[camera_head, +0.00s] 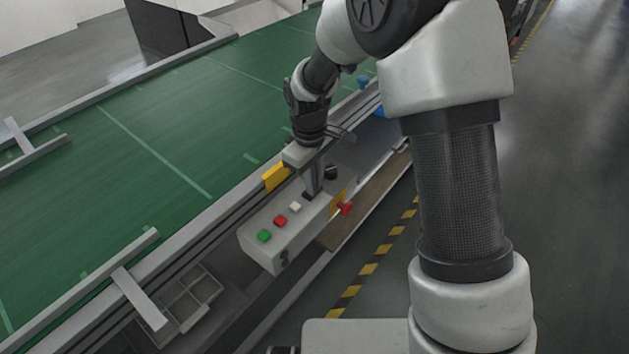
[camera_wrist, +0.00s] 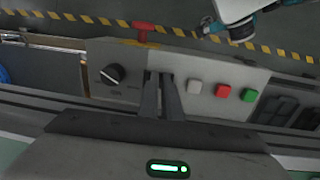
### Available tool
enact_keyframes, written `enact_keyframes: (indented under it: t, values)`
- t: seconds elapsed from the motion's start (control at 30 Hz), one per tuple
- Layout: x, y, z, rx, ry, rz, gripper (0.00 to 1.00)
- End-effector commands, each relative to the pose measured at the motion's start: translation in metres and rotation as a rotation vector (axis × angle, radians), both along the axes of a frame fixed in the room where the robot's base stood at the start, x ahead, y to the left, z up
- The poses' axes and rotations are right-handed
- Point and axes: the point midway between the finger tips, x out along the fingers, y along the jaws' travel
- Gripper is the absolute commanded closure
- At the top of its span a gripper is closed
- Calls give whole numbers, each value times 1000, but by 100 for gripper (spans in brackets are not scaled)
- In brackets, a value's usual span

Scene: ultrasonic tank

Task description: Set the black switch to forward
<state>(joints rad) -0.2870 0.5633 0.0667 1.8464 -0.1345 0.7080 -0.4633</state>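The black switch is a round rotary knob (camera_head: 331,172) on the grey control box (camera_head: 268,243). In the wrist view the knob (camera_wrist: 113,74) lies left of my fingers, with a pale pointer mark and small lettering by it, too small to read surely. My gripper (camera_head: 312,190) points down over the box between the knob and the white button. In the wrist view my gripper's fingers (camera_wrist: 158,76) stand close together, with nothing seen between them, beside the knob and apart from it. Whether the fingertips touch the box is unclear.
White (camera_head: 295,207), red (camera_head: 280,221) and green (camera_head: 264,236) buttons line the box. A red handle (camera_head: 345,208) sticks out on its outer side. The green conveyor belt (camera_head: 150,130) runs alongside, with a metal rail between. A yellow block (camera_head: 275,176) sits by the rail.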

Motion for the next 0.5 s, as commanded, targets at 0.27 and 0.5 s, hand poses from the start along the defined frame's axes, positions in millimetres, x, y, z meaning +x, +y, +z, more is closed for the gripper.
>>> enact_keyframes:
  t: [0.27, 0.5]
  values:
    - [-2, 4, 38, 1, 5, 1, 100]
    - [-2, 6, 89, 2, -3, -2, 100]
